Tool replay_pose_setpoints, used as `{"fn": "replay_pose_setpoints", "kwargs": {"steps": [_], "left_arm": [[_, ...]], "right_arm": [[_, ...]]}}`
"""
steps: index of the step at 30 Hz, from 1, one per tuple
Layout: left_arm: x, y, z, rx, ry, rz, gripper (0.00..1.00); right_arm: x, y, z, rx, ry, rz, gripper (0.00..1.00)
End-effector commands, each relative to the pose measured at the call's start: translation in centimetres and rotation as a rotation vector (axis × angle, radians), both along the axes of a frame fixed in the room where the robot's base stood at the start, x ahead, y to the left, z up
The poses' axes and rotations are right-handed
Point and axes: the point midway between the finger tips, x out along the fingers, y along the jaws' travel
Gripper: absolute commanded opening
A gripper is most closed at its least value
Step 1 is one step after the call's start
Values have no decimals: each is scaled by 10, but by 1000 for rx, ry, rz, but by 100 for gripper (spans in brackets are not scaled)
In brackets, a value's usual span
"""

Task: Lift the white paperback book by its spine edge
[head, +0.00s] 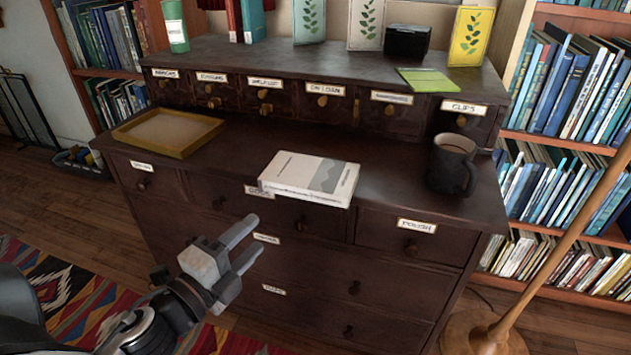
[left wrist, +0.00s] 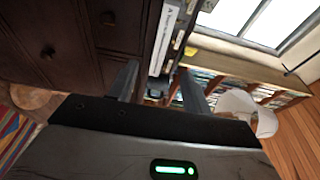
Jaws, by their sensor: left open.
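The white paperback book (head: 309,177) lies flat on the dark wooden cabinet's lower top, its front edge at or slightly past the cabinet's front edge. Its cover has a grey picture, and its lettered spine faces me. In the left wrist view, the white lettered spine (left wrist: 165,38) shows ahead of the fingers. My left gripper (head: 256,233) is open and empty, in front of the drawers, below and left of the book and apart from it. It also shows in the left wrist view (left wrist: 160,80). My right gripper is not in view.
A shallow wooden tray (head: 195,142) lies left of the book. A dark mug (head: 452,165) stands to the right. The cabinet (head: 230,165) has small labelled drawers at the back and knobs on its front. A lamp pole (head: 570,230) stands at the right. Cabinet top around the book is clear.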

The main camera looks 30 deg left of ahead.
Motion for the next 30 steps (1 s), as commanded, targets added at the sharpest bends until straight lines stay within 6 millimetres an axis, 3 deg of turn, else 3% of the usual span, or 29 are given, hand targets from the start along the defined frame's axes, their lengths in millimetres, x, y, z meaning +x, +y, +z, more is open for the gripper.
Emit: {"fn": "replay_pose_setpoints", "kwargs": {"steps": [9, 30], "left_arm": [[69, 0, 5, 4, -4, -1, 49], [142, 3, 4, -3, -1, 1, 49]], "right_arm": [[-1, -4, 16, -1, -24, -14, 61], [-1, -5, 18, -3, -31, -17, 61]]}}
